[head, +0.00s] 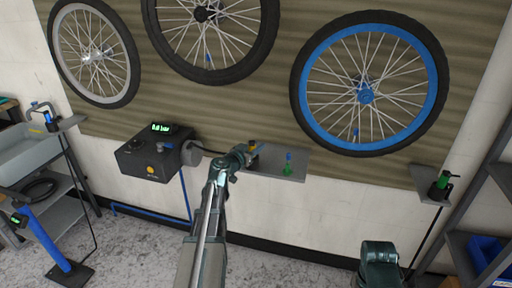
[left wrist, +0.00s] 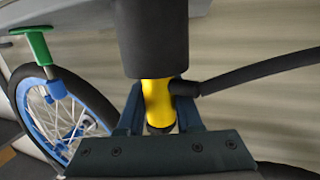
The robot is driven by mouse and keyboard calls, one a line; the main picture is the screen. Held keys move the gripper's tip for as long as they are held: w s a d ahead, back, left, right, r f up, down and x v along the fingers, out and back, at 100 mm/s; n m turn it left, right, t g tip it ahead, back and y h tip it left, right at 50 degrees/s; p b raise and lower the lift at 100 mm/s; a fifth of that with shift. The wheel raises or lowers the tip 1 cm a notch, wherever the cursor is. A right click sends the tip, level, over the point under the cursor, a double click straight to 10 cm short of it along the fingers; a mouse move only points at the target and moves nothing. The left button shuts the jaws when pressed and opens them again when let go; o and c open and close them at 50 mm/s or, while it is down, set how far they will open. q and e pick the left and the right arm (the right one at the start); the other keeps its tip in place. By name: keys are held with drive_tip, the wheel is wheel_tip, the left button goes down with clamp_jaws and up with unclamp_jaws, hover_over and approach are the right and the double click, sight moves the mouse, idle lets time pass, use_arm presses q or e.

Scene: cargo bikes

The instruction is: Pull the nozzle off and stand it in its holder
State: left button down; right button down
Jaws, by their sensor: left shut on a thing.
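My left gripper (head: 245,151) is at the small grey wall shelf (head: 283,173). In the left wrist view its fingers (left wrist: 157,105) are shut around a yellow nozzle (left wrist: 157,98), which also shows as a speck of yellow in the head view (head: 251,145). The nozzle's end meets a dark cylinder (left wrist: 153,40) beside the shelf; I cannot tell how deep it sits in it. A dark hose (left wrist: 255,70) runs off from the nozzle. A teal part of my right arm shows at the lower right of the head view; its gripper fingers do not show.
Another green-topped piece (head: 442,183) stands on the right shelf. Several wheels, one blue-rimmed (head: 430,78), hang above. The floor between is mostly clear.

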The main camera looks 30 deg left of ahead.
use_arm(q)
drive_tip(key=shift+c, duration=2)
unclamp_jaws()
drive_tip(key=s+r+p, duration=0.1)
drive_tip(key=s, duration=0.9)
drive_tip(key=shift+a+r, duration=0.15)
drive_tip(key=shift+r, duration=0.05)
